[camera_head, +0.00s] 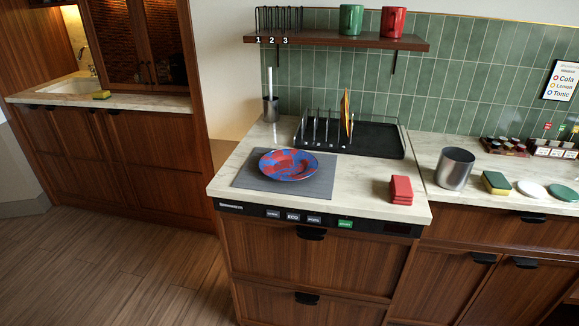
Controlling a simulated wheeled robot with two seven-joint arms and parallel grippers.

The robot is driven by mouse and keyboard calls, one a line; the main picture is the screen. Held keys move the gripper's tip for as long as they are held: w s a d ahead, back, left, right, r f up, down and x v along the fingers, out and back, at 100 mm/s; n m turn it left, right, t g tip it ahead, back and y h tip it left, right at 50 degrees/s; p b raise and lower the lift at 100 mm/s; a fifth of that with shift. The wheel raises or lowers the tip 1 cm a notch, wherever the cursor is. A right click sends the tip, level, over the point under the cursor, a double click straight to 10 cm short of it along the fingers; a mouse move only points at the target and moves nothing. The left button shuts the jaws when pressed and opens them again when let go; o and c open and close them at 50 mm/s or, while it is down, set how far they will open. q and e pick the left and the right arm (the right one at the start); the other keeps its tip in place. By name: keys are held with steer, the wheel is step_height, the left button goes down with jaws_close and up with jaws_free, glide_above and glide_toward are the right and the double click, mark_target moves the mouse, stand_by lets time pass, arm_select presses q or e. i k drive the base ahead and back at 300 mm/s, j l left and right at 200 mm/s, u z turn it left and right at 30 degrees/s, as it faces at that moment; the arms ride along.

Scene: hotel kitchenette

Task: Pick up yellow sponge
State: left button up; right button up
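A small yellow sponge (101,95) lies on the pale counter at the far left, beside the sink. A second sponge, yellow with a green layer (496,183), sits on the right counter between the steel cup and a white disc. Both are free of any gripper. Neither of my grippers shows in the head view.
A blue and red plate (288,164) lies on a grey mat (252,180). A black dish rack (375,140), red stacked blocks (401,190), a steel cup (455,168), a white disc (532,190) and a green disc (563,192) stand on the counters. The wooden floor (120,245) is clear.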

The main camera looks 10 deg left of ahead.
mark_target(100, 95)
steer(key=u, duration=1.5)
steer(key=i+j+u, duration=0.3)
steer(key=i, duration=1.05)
steer(key=i+j+u, duration=0.15)
steer(key=i+u, duration=0.15)
steer(key=i, duration=1.05)
